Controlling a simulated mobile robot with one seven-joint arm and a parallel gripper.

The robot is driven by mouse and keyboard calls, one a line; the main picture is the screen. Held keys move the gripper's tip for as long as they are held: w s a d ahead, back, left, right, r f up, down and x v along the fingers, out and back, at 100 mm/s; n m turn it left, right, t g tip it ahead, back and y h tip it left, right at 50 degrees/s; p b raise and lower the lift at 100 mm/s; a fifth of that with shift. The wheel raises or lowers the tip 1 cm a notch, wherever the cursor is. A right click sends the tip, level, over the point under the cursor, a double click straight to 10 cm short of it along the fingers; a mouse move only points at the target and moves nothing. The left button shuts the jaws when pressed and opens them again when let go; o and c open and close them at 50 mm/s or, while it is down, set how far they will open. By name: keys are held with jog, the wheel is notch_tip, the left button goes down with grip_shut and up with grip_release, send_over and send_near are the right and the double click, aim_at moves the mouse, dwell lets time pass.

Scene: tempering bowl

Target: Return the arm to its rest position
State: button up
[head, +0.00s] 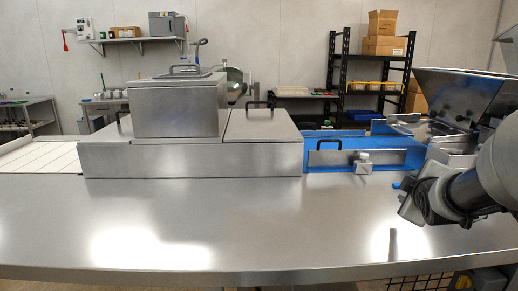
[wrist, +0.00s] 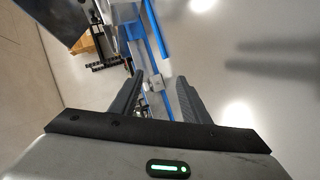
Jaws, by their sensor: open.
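My gripper (wrist: 157,85) shows in the wrist view with its two dark fingers apart and nothing between them. In the head view my arm comes in from the right edge, and its end hangs above the right part of the steel table (head: 250,225). The fingertips are hard to make out in the head view. In the wrist view the bare table top (wrist: 225,60) fills the right side.
A steel machine with lids (head: 190,158) stands along the table's back left. A blue conveyor (head: 345,156) with a small white-capped fitting (head: 363,160) lies right of it. A steel hopper (head: 455,95) stands at the back right. The table's front and middle are clear.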

jog(key=s+a+m+g+y, duration=0.1)
jog(key=s+a+m, duration=0.1)
jog(key=s+a, duration=0.2)
jog(key=s+a+m+g+y, duration=0.1)
jog(key=s+a+m, duration=0.1)
jog(key=s+a, duration=0.2)
jog(key=s+a+f+m+g+y, duration=0.1)
jog(key=s+a+m, duration=0.1)
jog(key=s+a, duration=0.2)
jog(key=shift+a+f+y, duration=0.1)
jog(key=shift+a+y, duration=0.2)
jog(key=shift+a, duration=0.9)
jog(key=s+a+f+m+g+y+p, duration=0.1)
jog(key=s+a+m+g, duration=0.1)
jog(key=s+a, duration=0.4)
jog(key=s+a+m+g+p, duration=0.1)
jog(key=s+a+m+g, duration=0.15)
jog(key=s, duration=0.55)
notch_tip(320, 180, up, 16)
jog(key=p, duration=1.6)
jog(key=shift+a+r+t, duration=0.25)
jog(key=shift+a+t, duration=0.05)
jog(key=shift+t, duration=0.05)
jog(key=shift+n, duration=0.25)
